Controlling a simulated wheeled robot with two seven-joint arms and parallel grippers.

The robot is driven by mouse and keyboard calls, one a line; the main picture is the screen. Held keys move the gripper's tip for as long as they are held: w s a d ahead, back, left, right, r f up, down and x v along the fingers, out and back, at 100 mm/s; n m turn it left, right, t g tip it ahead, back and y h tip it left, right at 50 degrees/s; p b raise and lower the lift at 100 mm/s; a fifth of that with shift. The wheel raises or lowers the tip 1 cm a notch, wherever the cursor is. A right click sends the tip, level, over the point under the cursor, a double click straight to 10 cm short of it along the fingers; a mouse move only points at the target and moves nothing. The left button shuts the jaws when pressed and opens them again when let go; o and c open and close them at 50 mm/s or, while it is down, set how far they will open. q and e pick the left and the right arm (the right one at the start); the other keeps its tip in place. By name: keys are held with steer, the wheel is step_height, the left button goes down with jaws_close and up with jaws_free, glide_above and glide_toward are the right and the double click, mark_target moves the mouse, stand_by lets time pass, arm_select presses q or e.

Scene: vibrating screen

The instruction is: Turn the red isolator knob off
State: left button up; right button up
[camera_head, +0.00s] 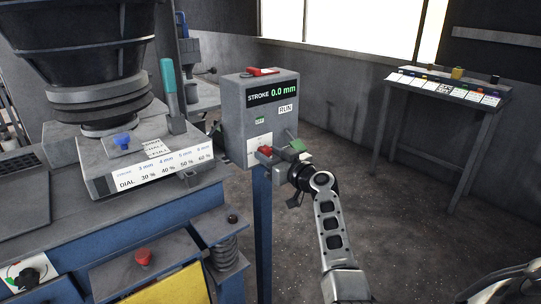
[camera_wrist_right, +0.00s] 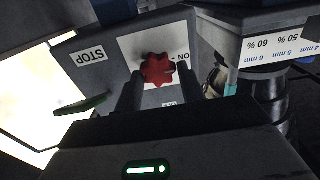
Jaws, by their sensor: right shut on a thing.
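The red isolator knob (camera_head: 264,151) sits on a white plate low on the front of the grey control box (camera_head: 235,112). In the right wrist view, which is turned over, the knob (camera_wrist_right: 157,70) shows between my two dark fingertips, with an "ON" label beside it. My right gripper (camera_head: 274,156) reaches the box from the right and is shut on the knob; the fingers partly hide it in the head view. The knob's exact pointing is hard to read. My left gripper is not in view.
The box display reads "STROKE 0.0 mm", with a RUN label below. A red part (camera_head: 262,71) lies on its top. The dial panel with a blue knob (camera_head: 122,141) and a red button (camera_head: 143,256) are left. A label table (camera_head: 448,90) stands right; the floor between is clear.

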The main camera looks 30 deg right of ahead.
steer(key=shift+d+m, duration=0.1)
steer(key=shift+m, duration=0.2)
steer(key=m+b, duration=0.1)
steer(key=m, duration=0.2)
steer(key=shift+m, duration=0.3)
steer(key=m, duration=0.5)
steer(key=shift+d, duration=0.15)
steer(key=m, duration=0.5)
steer(key=shift+f, duration=0.1)
steer(key=shift+f+m+p, duration=0.15)
steer(key=shift+m+p, duration=0.55)
steer(key=shift+m, duration=1.2)
steer(key=shift+f, duration=0.1)
steer(key=o, duration=1)
steer(key=shift+c, duration=0.2)
